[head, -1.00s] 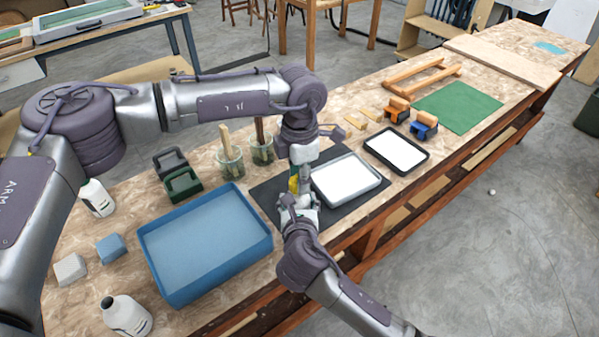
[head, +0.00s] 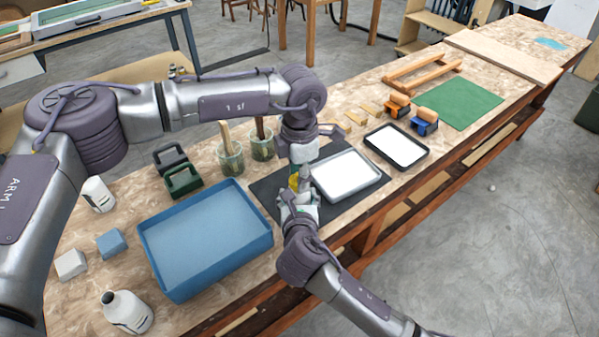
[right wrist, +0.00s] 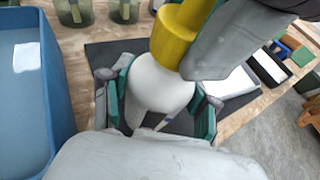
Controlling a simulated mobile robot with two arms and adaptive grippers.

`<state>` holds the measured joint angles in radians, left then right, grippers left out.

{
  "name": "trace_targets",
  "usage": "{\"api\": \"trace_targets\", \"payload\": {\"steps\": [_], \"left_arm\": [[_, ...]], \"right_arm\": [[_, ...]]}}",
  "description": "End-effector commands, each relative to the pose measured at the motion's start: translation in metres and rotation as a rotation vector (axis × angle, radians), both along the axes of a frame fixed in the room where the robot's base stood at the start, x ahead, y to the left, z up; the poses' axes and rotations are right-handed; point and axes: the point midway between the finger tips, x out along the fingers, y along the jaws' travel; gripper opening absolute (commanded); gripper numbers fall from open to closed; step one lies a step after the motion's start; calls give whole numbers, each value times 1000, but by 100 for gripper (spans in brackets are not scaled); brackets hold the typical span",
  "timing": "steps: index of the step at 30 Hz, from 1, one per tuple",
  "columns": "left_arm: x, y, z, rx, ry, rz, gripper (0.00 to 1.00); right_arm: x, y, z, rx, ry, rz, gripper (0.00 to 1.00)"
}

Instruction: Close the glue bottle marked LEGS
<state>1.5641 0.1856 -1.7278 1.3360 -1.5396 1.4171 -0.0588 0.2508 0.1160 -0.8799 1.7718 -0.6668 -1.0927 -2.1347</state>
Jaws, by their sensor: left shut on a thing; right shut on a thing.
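A white glue bottle (right wrist: 160,85) with a yellow cap (right wrist: 180,35) is between my two grippers; no lettering on it can be read. My right gripper (head: 298,205) is shut around the white body, its green-edged fingers on either side in the right wrist view (right wrist: 160,100). My left gripper (head: 300,178) comes from above and is shut on the yellow cap, which shows as a small yellow patch in the head view (head: 293,182). The cap sits at the top of the bottle; whether it is fully seated I cannot tell. My grippers hide most of the bottle in the head view.
A dark mat (head: 262,192) and a grey tray with a white sheet (head: 345,175) lie beside my grippers. A blue tray (head: 205,240) is to the left. Brush jars (head: 231,160) stand behind. The bench's front edge is close.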

Motion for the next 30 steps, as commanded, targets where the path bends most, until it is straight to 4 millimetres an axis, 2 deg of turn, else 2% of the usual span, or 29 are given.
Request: {"api": "trace_targets", "payload": {"steps": [5, 8, 30], "left_arm": [[0, 0, -1, 0, 0, -25, 26], [-1, 0, -1, -1, 1, -142, 26], [-6, 5, -2, -1, 0, -1897, 26]], "right_arm": [[0, -1, -1, -1, 2, -1, 0], [0, -1, -1, -1, 2, -1, 0], [0, -1, -1, -2, 2, -1, 0]]}}
